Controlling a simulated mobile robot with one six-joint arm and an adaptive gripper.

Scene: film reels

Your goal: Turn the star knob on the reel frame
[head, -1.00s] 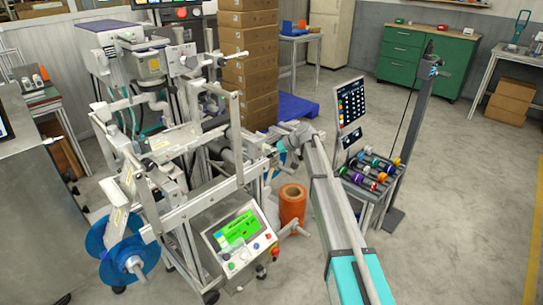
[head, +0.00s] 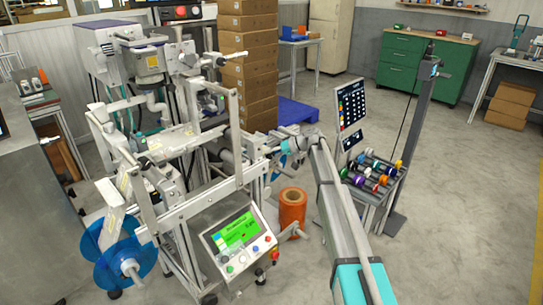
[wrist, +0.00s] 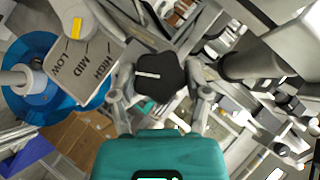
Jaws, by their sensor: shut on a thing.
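The star knob (wrist: 160,77) is black with rounded lobes and a white line across it, and shows in the middle of the wrist view. My gripper (wrist: 159,92) is shut on it, one finger at the knob's left side and one at its right. A plate (wrist: 88,68) marked LOW, MID and HIGH lies beside the knob on the left. The reel frame (head: 200,202) is a grey metal machine in the head view. My arm reaches its right side from the lower right. The knob cannot be made out in the head view.
A blue reel (head: 124,264) sits at the frame's lower left. A control panel with a green screen (head: 236,232) faces front. An orange roll (head: 292,209) stands right of the frame. A cart with coloured rolls (head: 374,172) is right of my arm. Floor farther right is clear.

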